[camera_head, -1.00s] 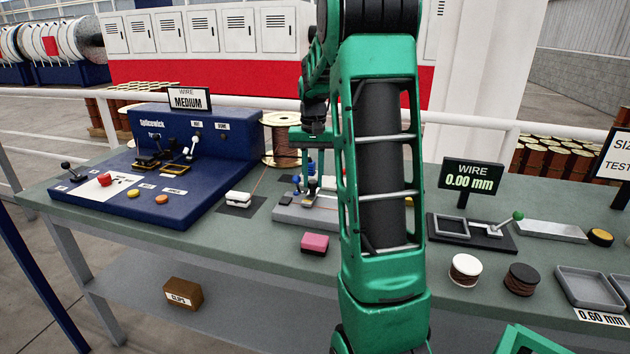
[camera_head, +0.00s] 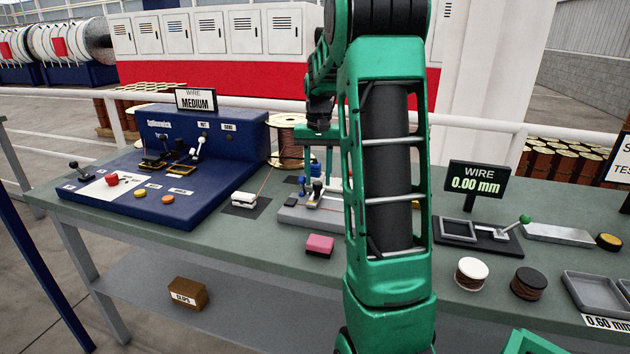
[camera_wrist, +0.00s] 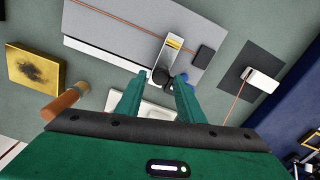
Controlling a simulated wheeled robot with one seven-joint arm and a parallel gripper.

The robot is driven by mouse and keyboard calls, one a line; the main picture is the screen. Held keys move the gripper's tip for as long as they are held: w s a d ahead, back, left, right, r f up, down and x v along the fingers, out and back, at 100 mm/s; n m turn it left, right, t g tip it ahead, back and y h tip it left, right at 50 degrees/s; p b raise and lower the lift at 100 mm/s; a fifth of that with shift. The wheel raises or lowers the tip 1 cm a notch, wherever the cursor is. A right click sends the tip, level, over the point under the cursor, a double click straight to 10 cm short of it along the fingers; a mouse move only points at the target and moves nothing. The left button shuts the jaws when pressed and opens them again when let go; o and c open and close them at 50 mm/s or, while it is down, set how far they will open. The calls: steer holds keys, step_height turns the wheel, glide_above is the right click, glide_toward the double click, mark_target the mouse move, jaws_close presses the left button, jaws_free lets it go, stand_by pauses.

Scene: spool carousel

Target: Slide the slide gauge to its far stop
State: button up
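The slide gauge appears to be the grey plate (camera_head: 296,216) on the bench, partly hidden behind my arm. In the wrist view the plate (camera_wrist: 125,28) carries a silver slide (camera_wrist: 172,48) with a yellow end and a round black knob (camera_wrist: 161,76). The knob also shows upright in the head view (camera_head: 317,187). My gripper (camera_wrist: 160,80) is open, its two green fingers apart, with the knob showing between their tips. I cannot tell whether either finger touches it. My gripper also shows in the head view (camera_head: 319,172), above the plate.
A blue splicing machine (camera_head: 180,200) stands left, with a white clip on a dark pad (camera_head: 243,204) between. A pink block (camera_head: 319,245) lies in front. A wire spool (camera_head: 288,145) stands behind. The wire display (camera_head: 477,178) and small spools (camera_head: 471,275) are on the right.

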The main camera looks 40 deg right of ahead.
mark_target(318, 182)
steer(key=shift+r, duration=3.35)
steer(key=s+a+f+n, duration=0.1)
steer(key=s+a+f, duration=0.2)
steer(key=s+a, duration=0.3)
steer(key=s+a+f+n, duration=0.1)
steer(key=s+a+f, duration=0.2)
steer(key=s, duration=0.9)
steer(key=s+a+f, duration=0.4)
steer(key=s+a, duration=0.5)
steer(key=shift+s+a+n, duration=0.2)
steer(key=shift+a+n, duration=0.15)
steer(key=shift+n, duration=0.05)
steer(key=shift+w+f, duration=0.2)
steer(key=shift+w, duration=0.4)
